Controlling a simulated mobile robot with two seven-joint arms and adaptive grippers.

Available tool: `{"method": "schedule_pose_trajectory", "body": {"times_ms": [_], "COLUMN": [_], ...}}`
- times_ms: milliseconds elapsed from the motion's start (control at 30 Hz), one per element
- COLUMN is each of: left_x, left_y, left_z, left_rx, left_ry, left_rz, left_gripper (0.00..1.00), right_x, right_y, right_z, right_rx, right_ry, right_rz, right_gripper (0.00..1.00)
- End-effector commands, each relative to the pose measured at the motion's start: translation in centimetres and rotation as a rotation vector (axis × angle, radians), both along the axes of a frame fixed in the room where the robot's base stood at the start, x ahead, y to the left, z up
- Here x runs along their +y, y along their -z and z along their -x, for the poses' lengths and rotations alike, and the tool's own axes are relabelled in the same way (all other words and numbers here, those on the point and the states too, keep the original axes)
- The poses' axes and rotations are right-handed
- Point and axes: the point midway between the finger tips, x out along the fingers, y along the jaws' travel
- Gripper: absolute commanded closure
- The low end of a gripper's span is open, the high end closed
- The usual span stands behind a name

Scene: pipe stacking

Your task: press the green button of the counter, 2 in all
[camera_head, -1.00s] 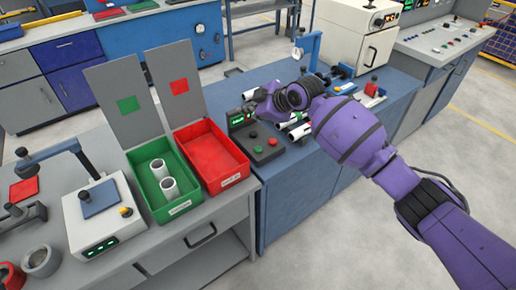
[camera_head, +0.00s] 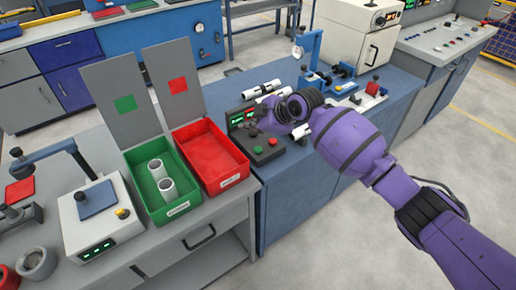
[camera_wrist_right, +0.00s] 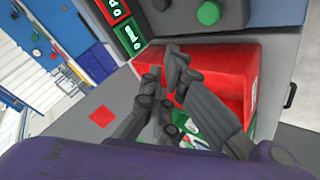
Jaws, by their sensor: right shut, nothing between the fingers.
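The counter (camera_head: 254,136) is a dark box with a lit display, at the front left corner of the blue bench. Its green button (camera_head: 258,149) and a red button (camera_head: 272,142) sit on its sloped top. In the right wrist view the green button (camera_wrist_right: 209,13) is at the top edge, and the display (camera_wrist_right: 128,38) is left of it. My right gripper (camera_head: 263,120) is shut and empty, above the counter beside the display, apart from the green button in the picture. Its dark fingers (camera_wrist_right: 176,62) show over the red bin in the wrist view. My left gripper is out of view.
A green bin (camera_head: 183,210) holding two white pipes and an empty red bin (camera_head: 238,184) stand left of the counter, with grey lid panels behind. White pipes (camera_head: 268,88) lie behind my gripper. A white scale-like device (camera_head: 98,226) stands at left.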

Motion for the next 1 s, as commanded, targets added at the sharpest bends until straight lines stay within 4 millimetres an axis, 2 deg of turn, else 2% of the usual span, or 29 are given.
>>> {"method": "schedule_pose_trajectory", "body": {"times_ms": [33,200,333,467,1000], "left_x": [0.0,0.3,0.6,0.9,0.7], "left_y": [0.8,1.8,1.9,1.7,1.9], "left_z": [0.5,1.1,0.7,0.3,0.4], "left_rx": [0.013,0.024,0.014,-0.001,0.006], "left_ry": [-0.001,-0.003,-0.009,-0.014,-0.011], "left_rz": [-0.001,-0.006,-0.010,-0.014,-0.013], "left_gripper": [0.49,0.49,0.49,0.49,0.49], "right_x": [0.0,0.0,0.0,0.0,0.0], "right_y": [1.6,4.1,5.5,6.0,5.9], "right_z": [0.2,0.2,0.1,0.1,0.0], "right_rx": [0.009,0.008,0.007,0.004,0.000], "right_ry": [-0.001,0.001,0.000,0.000,0.000], "right_rz": [-0.001,-0.002,0.000,0.000,-0.001], "right_gripper": [1.00,1.00,1.00,1.00,1.00]}}
